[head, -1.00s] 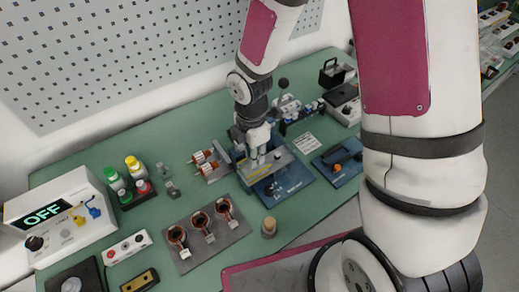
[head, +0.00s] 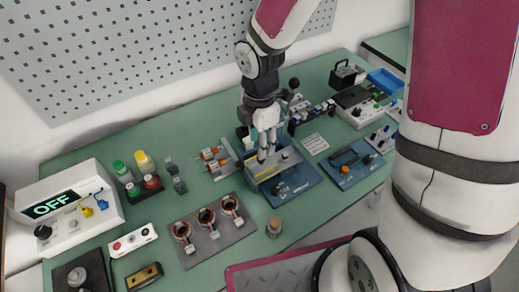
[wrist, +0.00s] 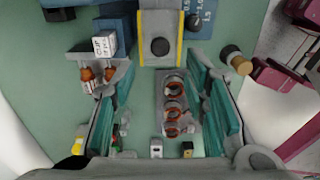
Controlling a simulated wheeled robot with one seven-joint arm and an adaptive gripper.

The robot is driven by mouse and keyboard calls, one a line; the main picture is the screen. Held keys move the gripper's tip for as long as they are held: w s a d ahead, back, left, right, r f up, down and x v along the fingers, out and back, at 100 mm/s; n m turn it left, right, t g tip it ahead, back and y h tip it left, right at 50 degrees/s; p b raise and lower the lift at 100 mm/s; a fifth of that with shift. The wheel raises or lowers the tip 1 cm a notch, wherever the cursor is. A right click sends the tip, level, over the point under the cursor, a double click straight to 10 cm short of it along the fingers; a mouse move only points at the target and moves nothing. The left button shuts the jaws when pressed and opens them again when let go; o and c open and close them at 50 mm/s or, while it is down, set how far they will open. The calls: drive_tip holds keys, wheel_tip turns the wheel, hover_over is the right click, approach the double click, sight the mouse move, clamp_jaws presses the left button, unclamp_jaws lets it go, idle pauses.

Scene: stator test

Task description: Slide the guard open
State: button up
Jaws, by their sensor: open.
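The guard (head: 270,168) is a grey plate with yellow edges on a blue fixture (head: 293,187) near the middle of the bench. In the wrist view the guard (wrist: 178,24) lies at the top centre, with a black knob (wrist: 159,46) standing on it. My gripper (head: 266,153) is over the guard, pointing down. In the wrist view my gripper (wrist: 160,78) has its fingers wide apart, with nothing between them. The knob lies just beyond the fingertips in that view, between their lines. The fingers partly hide the guard in the head view; whether they touch it I cannot tell.
A plate with three copper coils (head: 207,240) is in front and left of the fixture. Orange-and-white parts on a grey holder (head: 220,160) stand close on its left. A small brown-topped peg (head: 274,228) stands in front.

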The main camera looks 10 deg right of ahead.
wheel_tip(320, 180, up, 6)
drive_tip(key=shift+r, duration=0.2)
idle(0.5)
drive_tip(key=s+d+r+m+t, duration=0.2)
drive_tip(key=s+d+r+m, duration=0.2)
drive_tip(key=s+r+m, duration=0.3)
drive_tip(key=s+d+r+m+t, duration=0.3)
drive_tip(key=s+r+m, duration=0.4)
drive_tip(key=r+m, duration=0.5)
drive_tip(key=shift+d+r+m+t, duration=0.15)
drive_tip(key=shift+d+m+t, duration=0.15)
drive_tip(key=shift+d+m, duration=0.8)
drive_tip(key=shift+s+a, duration=0.1)
drive_tip(key=shift+a, duration=0.15)
